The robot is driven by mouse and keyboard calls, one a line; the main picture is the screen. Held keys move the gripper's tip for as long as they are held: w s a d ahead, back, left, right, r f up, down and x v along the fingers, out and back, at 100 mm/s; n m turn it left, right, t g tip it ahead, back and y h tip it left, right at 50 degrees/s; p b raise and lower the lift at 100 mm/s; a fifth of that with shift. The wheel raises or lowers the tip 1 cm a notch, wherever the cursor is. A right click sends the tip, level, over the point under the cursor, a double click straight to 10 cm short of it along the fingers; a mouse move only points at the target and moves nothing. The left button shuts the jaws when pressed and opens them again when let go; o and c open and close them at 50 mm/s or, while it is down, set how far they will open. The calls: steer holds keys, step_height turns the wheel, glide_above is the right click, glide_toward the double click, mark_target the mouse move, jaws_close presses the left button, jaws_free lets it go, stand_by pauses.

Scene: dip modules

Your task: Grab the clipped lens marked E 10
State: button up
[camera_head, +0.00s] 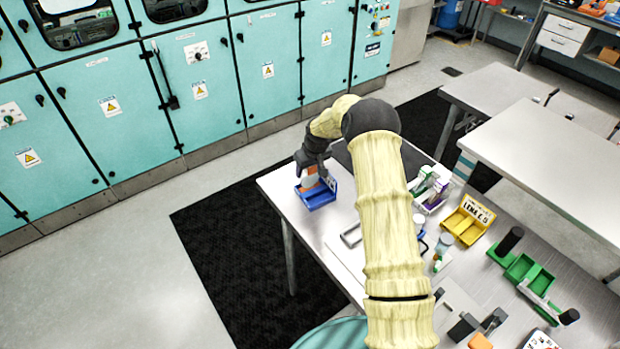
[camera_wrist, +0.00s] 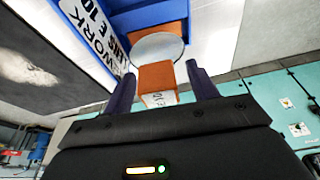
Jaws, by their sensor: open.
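The clipped lens is a clear round disc (camera_wrist: 158,46) in an orange clip (camera_wrist: 157,76) with a white lettered face, too small to read fully. My gripper (camera_wrist: 160,74) is open, with one dark finger on each side of the orange clip. I cannot tell whether either finger touches it. In the head view my gripper (camera_head: 312,165) is over the bin.
A yellow bin (camera_head: 467,220) with a label, green trays (camera_head: 527,270) and a purple-edged tray (camera_head: 430,195) stand farther right on the table. Black cylinders and small bottles stand among them. A teal cabinet wall (camera_head: 200,90) is behind the table.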

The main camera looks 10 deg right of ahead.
stand_by(0.4)
jaws_close()
steer(key=shift+r, duration=0.1)
step_height(320, 180, up, 18)
steer(key=b, duration=0.4)
stand_by(0.5)
